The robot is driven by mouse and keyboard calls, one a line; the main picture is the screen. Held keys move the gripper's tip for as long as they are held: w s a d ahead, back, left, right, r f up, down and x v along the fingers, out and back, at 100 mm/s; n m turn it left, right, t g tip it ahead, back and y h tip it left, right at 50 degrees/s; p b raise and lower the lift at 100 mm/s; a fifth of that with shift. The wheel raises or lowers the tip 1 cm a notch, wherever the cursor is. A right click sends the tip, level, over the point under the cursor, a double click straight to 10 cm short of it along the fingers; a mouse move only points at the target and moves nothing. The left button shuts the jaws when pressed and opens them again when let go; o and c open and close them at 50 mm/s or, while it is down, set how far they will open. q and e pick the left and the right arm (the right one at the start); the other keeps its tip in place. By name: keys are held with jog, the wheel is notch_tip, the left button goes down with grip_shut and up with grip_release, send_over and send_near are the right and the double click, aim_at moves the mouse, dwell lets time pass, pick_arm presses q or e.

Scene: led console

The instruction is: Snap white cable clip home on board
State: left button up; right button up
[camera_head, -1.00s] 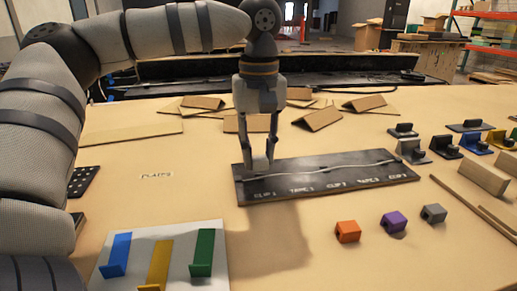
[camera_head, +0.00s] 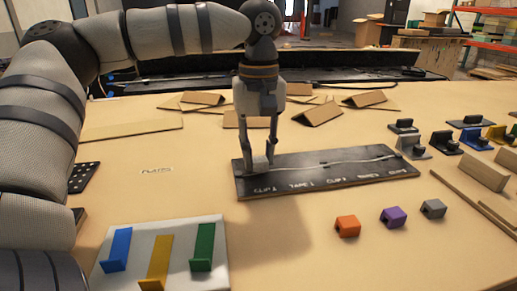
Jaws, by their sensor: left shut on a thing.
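The black board (camera_head: 345,180) lies on the table with white labels along its front edge. A thin pale cable (camera_head: 350,160) runs along its length. My left gripper (camera_head: 259,160) points down at the board's left end, above the first clip label. It is shut on a small pale piece, which looks like the white cable clip (camera_head: 257,167). The fingers and the small size hide most of it, and I cannot tell whether it is seated on the board. My right gripper is not in view.
Orange (camera_head: 347,226), purple (camera_head: 394,217) and grey (camera_head: 433,209) blocks stand in front of the board. A white panel (camera_head: 218,270) with blue, yellow and green pieces lies at front left. Several dark fixtures (camera_head: 445,143) stand at right. Folded cardboard pieces (camera_head: 318,115) lie behind.

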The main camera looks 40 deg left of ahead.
pick_arm(q)
jog(key=shift+f, duration=0.5)
dwell(0.7)
jog(key=o, duration=0.8)
jog(key=shift+o, duration=0.2)
jog(key=shift+r, duration=0.1)
notch_tip(320, 180, up, 12)
